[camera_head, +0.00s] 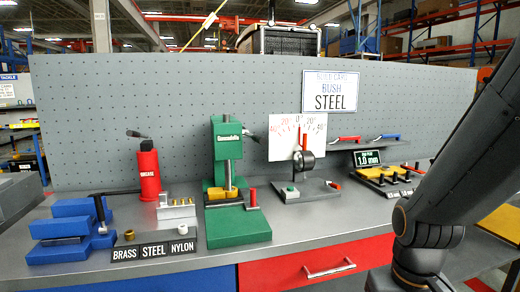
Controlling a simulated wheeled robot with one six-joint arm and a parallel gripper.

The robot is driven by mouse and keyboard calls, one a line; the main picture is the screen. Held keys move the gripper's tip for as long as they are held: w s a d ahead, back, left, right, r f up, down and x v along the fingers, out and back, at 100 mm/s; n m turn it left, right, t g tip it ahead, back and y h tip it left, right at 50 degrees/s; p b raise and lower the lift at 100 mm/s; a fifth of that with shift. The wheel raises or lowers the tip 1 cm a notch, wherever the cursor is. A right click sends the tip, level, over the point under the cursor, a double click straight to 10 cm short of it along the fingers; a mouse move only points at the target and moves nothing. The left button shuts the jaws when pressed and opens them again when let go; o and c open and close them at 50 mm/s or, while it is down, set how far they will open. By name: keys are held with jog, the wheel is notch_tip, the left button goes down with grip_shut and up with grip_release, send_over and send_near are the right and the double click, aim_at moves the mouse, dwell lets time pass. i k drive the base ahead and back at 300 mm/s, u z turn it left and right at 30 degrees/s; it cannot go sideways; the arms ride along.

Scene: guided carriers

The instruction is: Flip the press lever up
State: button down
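A green press (231,180) stands on the grey workbench, left of the picture's middle. A short lever (250,134) with a dark end sticks out to the right from the upper part of the press, slanting in the picture. Its exact angle is hard to tell at this size. A yellow piece (222,194) sits low in the press, and a red upright peg (251,197) stands at its right side. My dark arm fills the right side of the picture, well apart from the press. My gripper is outside the picture.
Left of the press are a blue vise (70,226), a red cylinder tool (149,173) and a sign (154,246) reading BRASS STEEL NYLON. A dial gauge stand (306,188) is right of it. A grey pegboard (180,95) rises behind. A red drawer (300,268) is below.

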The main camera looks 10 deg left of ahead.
aim_at(262, 141)
jog(key=k, duration=1.3)
jog(key=u, duration=0.8)
jog(key=i, duration=0.8)
jog(key=u, duration=0.6)
jog(key=i, duration=0.7)
jog(key=z, duration=0.2)
